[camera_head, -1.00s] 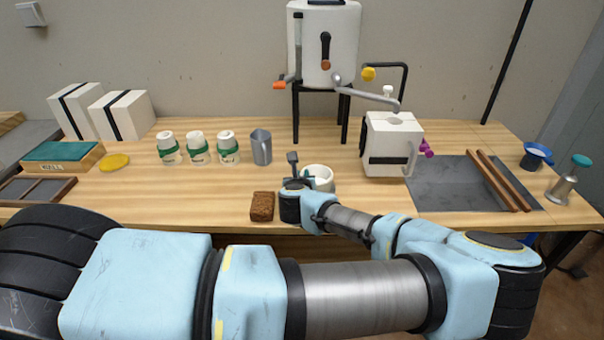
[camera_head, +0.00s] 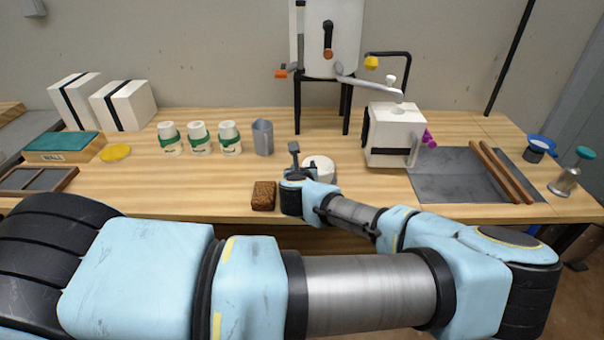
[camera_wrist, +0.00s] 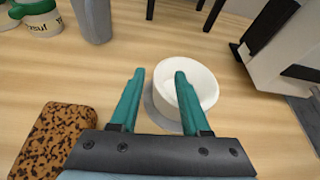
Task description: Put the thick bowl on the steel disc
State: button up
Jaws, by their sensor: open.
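The thick white bowl (camera_wrist: 200,85) stands upright on the bench in the wrist view. It also shows in the head view (camera_head: 322,166), partly behind my wrist. A grey round edge, seemingly the steel disc (camera_wrist: 154,108), shows under the bowl's near left side. The bowl covers most of it, and I cannot tell how well the two are centred. My gripper (camera_wrist: 159,74) is open, with its teal fingers pointing at the bowl. The right finger overlaps the bowl in the picture and the left one is to its left. Whether either touches it is unclear.
A speckled brown block (camera_wrist: 55,140) lies left of my gripper. A white box-shaped device (camera_head: 394,135) stands right of the bowl. A grey pitcher (camera_head: 263,138) and several white cups (camera_head: 198,138) stand behind to the left. Bare bench lies between them and the bowl.

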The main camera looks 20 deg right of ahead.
jog(key=b+v, duration=0.2)
jog(key=v, duration=0.8)
jog(key=shift+s+a, duration=0.15)
jog(key=shift+s, duration=0.05)
jog(key=shift+s, duration=0.1)
